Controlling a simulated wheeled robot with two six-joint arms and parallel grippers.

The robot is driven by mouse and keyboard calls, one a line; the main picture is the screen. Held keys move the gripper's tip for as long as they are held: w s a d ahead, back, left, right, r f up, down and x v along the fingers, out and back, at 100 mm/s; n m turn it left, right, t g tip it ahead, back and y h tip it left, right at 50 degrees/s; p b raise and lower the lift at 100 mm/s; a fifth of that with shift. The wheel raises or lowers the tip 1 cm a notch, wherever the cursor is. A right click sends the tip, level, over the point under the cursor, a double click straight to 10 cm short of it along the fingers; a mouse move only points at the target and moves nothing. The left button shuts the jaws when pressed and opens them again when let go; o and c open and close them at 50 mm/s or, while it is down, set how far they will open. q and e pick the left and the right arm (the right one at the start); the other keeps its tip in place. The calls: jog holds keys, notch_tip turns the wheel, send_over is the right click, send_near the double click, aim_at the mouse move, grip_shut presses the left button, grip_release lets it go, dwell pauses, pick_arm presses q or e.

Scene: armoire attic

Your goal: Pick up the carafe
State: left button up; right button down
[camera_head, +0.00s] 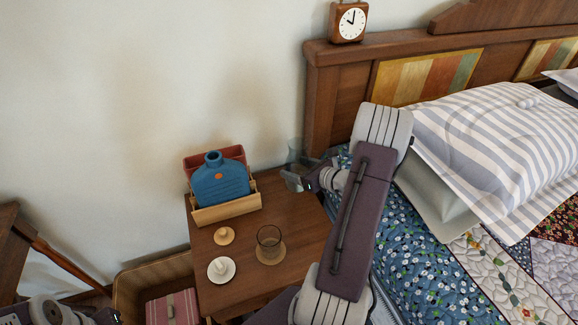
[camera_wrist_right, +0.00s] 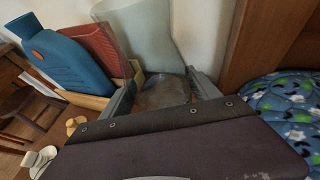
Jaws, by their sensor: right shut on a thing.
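The carafe is a clear, pale glass vessel (camera_head: 295,150) at the back right corner of the wooden nightstand (camera_head: 290,230), against the wall; my gripper partly covers it. In the right wrist view the carafe (camera_wrist_right: 140,35) rises in front of the fingers. My right gripper (camera_head: 298,180) reaches it from the bed side and is shut on it, with one finger on each side in the wrist view (camera_wrist_right: 163,88). I cannot tell whether its base touches the nightstand. Part of my left arm shows at the bottom left corner, and its finger state is unclear.
A wooden holder (camera_head: 227,213) with a blue bottle-shaped thing (camera_head: 220,185) and a red one stands left of the carafe. A glass on a coaster (camera_head: 269,240), a small wooden piece (camera_head: 224,236) and a white dish (camera_head: 221,270) are nearer. The bed's headboard (camera_head: 325,100) is close on the right.

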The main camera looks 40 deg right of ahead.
aim_at(307, 166)
jog(key=shift+w+d+r+p+v, duration=0.1)
jog(key=shift+r+p+v, duration=0.15)
jog(key=shift+v, duration=1)
jog(key=shift+w+d+r+p+v, duration=0.15)
jog(key=shift+p+v, duration=0.15)
jog(key=shift+v, duration=0.95)
jog(key=shift+d+r+p+v, duration=0.15)
jog(key=shift+p+v, duration=0.1)
jog(key=shift+v, duration=0.95)
jog(key=shift+a, duration=0.1)
